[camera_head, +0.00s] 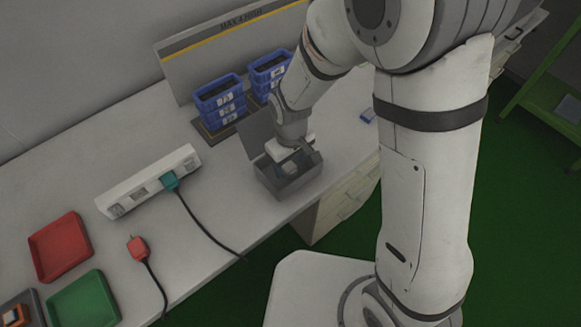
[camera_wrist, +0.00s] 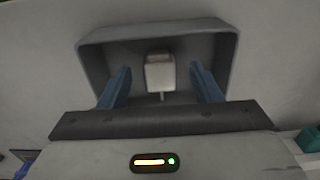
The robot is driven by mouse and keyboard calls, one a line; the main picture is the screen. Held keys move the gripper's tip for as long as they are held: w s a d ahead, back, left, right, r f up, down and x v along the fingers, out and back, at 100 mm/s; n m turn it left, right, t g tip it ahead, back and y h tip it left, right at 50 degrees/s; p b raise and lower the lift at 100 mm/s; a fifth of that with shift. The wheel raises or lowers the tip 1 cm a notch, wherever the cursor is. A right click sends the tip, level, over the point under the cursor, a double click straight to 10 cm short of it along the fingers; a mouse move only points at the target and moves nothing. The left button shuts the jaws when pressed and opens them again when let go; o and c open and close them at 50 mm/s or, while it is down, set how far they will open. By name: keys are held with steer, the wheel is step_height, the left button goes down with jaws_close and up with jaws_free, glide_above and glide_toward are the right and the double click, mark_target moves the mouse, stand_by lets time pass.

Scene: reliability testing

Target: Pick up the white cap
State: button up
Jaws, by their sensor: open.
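A small whitish block, which looks to be the white cap (camera_wrist: 160,72), lies inside a grey open box (camera_wrist: 88,58) in the wrist view. My gripper (camera_wrist: 161,84) is open, its two blue fingers on either side of the cap with a gap on each side. In the head view my gripper (camera_head: 291,160) is over the grey box (camera_head: 297,187), which stands near the table's front edge with its lid (camera_head: 258,133) raised. The cap is hard to make out there. How far the fingertips are from the cap in depth is unclear.
Stacked blue bins (camera_head: 219,101) stand behind the box. A white power strip (camera_head: 148,181) with a teal plug (camera_head: 169,181) lies to the left. A red plug (camera_head: 138,247), a red tray (camera_head: 60,246) and a green tray (camera_head: 84,302) are farther left.

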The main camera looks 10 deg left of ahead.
step_height(320, 180, down, 2)
steer(key=shift+f, duration=0.1)
steer(key=c, duration=1.1)
